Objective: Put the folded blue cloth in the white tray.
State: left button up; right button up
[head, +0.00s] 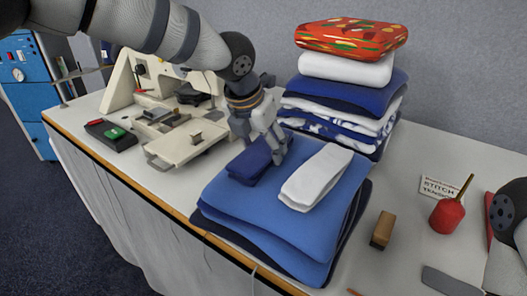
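A small folded dark blue cloth (248,166) lies on top of a stack of larger blue folded cloths (240,212), left of a folded white cloth (316,178). My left gripper (264,146) points down at the dark blue cloth's back right end. Its fingers overlap that end in the picture, and I cannot tell if they grip it. A pale, shallow tray-like part (186,142) belongs to or stands against a cream machine at the left; I cannot tell if it is the white tray.
A tall pile of folded cloths (343,100) with a red patterned one on top stands behind. A red pincushion-like object (447,216), a small sign (440,187) and a brown block (382,229) are at the right.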

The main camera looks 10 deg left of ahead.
pick_arm(q)
jog(key=shift+c, duration=1.3)
